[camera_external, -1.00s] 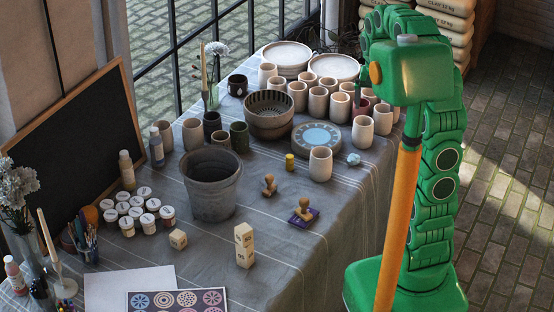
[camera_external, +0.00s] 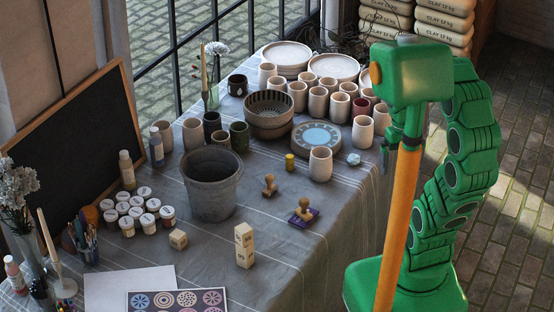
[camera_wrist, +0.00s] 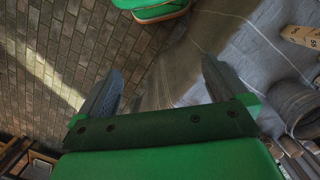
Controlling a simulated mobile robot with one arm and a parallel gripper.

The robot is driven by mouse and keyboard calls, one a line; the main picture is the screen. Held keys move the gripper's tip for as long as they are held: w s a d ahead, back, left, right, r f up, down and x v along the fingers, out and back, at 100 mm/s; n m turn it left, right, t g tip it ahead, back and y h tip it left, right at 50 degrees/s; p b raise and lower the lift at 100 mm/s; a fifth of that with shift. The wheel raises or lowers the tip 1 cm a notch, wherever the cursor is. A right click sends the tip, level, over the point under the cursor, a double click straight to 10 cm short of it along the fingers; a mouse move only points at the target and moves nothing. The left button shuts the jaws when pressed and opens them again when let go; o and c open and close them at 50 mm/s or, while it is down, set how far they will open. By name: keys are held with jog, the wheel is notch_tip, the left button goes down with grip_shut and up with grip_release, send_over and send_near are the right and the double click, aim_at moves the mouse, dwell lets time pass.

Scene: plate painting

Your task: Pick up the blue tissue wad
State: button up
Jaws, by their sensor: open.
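The blue tissue wad (camera_external: 353,159) is a small crumpled pale-blue lump. It lies on the grey cloth near the table's right edge, just right of a cream cup (camera_external: 320,164). I cannot make it out in the wrist view. My gripper (camera_external: 385,157) hangs to the right of the wad in the external view, small and dark beside my orange arm part. In the wrist view my gripper (camera_wrist: 160,75) has its two fingers wide apart with nothing between them.
Several cups, a colander bowl (camera_external: 269,114) and a blue-topped round piece (camera_external: 318,136) stand behind and left of the wad. Stamps (camera_external: 303,213), wooden blocks (camera_external: 244,245) and a grey bucket (camera_external: 212,184) are nearer. Brick floor (camera_wrist: 50,50) lies beyond the table edge.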

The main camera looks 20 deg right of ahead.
jog(key=s, duration=0.1)
jog(key=s+f, duration=0.1)
jog(key=s, duration=0.1)
jog(key=shift+s+f+n, duration=0.1)
jog(key=shift+s+n, duration=0.1)
jog(key=shift+n, duration=0.1)
jog(key=c, duration=0.4)
